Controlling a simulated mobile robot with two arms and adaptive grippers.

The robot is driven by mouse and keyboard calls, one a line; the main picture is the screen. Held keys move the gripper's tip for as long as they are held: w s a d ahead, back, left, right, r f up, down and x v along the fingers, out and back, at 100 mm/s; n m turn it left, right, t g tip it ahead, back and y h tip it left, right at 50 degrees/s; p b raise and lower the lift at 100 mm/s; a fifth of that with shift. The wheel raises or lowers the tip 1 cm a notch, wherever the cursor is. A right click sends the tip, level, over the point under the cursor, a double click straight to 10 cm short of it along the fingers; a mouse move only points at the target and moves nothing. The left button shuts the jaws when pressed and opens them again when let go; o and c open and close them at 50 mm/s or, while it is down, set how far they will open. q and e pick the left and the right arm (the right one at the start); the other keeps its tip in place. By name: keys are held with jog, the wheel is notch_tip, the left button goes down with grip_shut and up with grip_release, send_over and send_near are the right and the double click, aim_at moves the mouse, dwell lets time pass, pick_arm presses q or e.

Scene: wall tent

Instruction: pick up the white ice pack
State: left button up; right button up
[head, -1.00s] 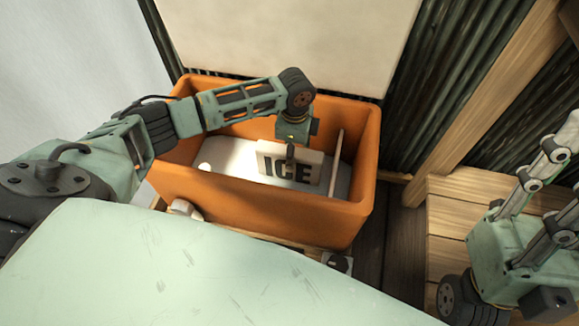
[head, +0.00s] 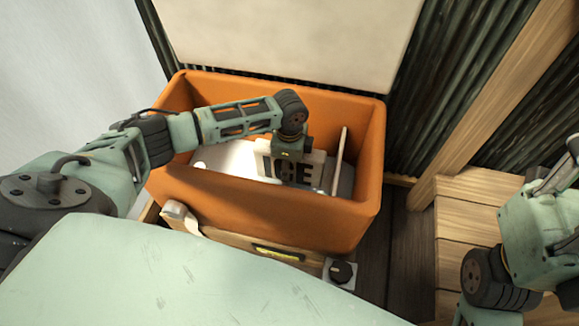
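The white ice pack (head: 316,170), marked "ICE" in dark letters, stands inside the orange bin (head: 270,215). My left arm reaches over the bin's left side, and my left gripper (head: 290,170) points down at the ice pack, covering part of its lettering. The fingers are small and mostly hidden, so I cannot tell whether they are open or touching the pack. My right arm is at the right edge of the head view; its gripper fingers are out of frame.
A thin pale divider (head: 340,160) stands in the bin, right of the ice pack. The bin walls surround the pack. A wooden bench (head: 475,215) is at the right, and a box with a dark knob (head: 342,271) sits in front of the bin.

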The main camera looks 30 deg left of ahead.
pick_arm(q)
jog(key=shift+r, duration=0.1)
grip_shut()
dwell(0.5)
